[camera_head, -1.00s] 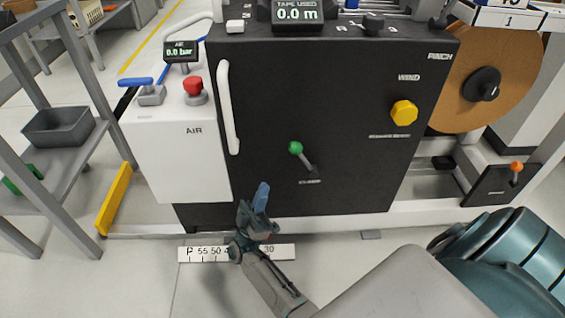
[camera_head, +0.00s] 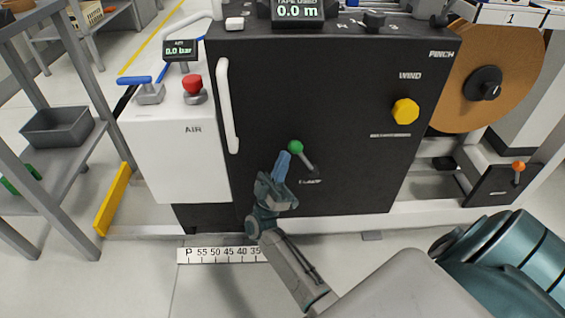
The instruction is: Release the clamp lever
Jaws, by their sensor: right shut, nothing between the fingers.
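The clamp lever (camera_head: 306,160) is on the black front panel (camera_head: 345,110), above a partly covered label. It has a green ball knob (camera_head: 296,147) at its upper left end and a grey shaft slanting down to the right. My right gripper (camera_head: 283,158) is shut and empty, its blue fingertips pointing up just left of and slightly below the green knob. I cannot tell whether the fingertips touch the knob or the panel. My left gripper is not in view.
A white door handle (camera_head: 228,105) stands out left of the lever. A yellow knob (camera_head: 405,111) is at the upper right of the panel. An orange-knobbed lever (camera_head: 518,168) is at the far right. The white air cabinet (camera_head: 165,150) carries a red button (camera_head: 193,85).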

